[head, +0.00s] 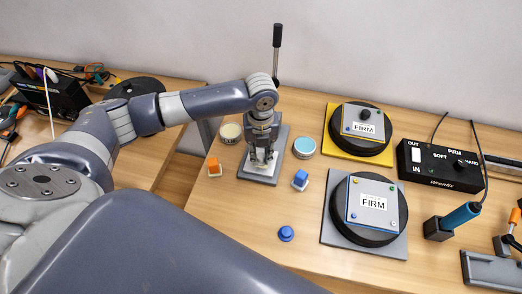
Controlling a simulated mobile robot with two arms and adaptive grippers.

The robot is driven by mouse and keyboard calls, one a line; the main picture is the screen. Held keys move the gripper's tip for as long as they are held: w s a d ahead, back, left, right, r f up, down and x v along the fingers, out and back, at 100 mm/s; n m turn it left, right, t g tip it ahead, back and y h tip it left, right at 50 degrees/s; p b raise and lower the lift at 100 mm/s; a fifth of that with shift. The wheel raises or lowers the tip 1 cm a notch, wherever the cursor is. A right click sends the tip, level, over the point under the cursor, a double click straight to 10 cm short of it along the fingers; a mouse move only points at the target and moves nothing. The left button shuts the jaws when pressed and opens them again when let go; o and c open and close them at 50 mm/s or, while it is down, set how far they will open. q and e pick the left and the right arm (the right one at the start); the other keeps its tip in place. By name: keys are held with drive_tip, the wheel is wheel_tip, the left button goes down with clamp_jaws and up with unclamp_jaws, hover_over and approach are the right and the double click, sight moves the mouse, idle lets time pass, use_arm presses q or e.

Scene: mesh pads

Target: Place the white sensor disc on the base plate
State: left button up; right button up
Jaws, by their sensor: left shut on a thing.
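My left gripper (262,157) points down over a grey plate (280,168), which I take for the base plate. It is shut on a small whitish thing (262,169), which looks like the white sensor disc. The fingers hide much of it, and I cannot tell whether it touches the plate. A black-handled lever (277,40) rises behind the gripper. My right gripper is not in view.
Two round black pads (378,235) (366,146) labelled FIRM and a black control box (440,165) lie farther right.

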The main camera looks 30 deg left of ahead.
sight(261, 155)
use_arm(q)
drive_tip(key=o, duration=0.9)
drive_tip(key=shift+f, duration=0.1)
drive_tip(key=shift+c, duration=0.2)
wheel_tip(261, 155, up, 12)
drive_tip(key=b, duration=0.2)
